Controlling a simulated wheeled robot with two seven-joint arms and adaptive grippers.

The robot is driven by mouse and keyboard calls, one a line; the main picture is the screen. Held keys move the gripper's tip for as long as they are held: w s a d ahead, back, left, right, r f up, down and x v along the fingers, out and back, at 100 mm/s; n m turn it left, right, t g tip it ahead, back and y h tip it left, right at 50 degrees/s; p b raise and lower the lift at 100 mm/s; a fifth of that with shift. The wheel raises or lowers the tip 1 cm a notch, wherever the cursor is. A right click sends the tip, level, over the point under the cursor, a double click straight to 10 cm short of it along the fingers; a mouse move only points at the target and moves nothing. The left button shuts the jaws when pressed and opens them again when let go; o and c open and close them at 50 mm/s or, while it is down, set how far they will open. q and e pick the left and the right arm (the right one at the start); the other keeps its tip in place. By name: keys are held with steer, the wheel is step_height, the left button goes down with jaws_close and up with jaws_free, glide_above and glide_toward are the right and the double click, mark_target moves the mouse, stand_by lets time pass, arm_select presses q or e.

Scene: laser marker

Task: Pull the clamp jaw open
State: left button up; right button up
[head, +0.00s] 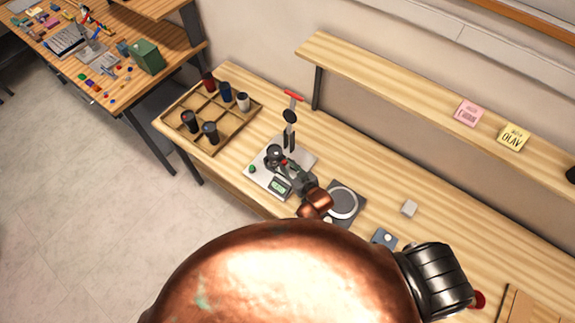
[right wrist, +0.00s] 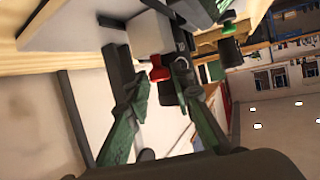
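The laser marker has a pale base plate (head: 263,181), a dark upright with a red-tipped lever (head: 293,97), a green button (head: 252,169) and a small green display (head: 280,186). My right gripper (head: 281,163) is over the plate, close to a dark round part (head: 273,151). In the right wrist view, the two green-padded fingers (right wrist: 160,88) stand apart, with a red piece (right wrist: 158,70) and a dark part showing near and between their tips. I cannot tell the clamp jaw clearly from these parts, nor whether the fingers touch them. My left gripper is not in view.
A wooden tray (head: 222,130) with several dark, red and white cups stands left of the marker. A raised shelf (head: 400,82) runs along the wall.

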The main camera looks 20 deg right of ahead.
jaws_close()
steer(key=shift+d, duration=0.1)
steer(key=shift+s+d+p, duration=0.55)
steer(key=shift+s+p, duration=0.05)
steer(key=shift+o, duration=2)
jaws_free()
steer(key=shift+s, duration=0.1)
steer(key=shift+o, duration=0.2)
steer(key=shift+a, duration=0.1)
steer(key=v, duration=1.1)
steer(key=shift+s+r, duration=0.3)
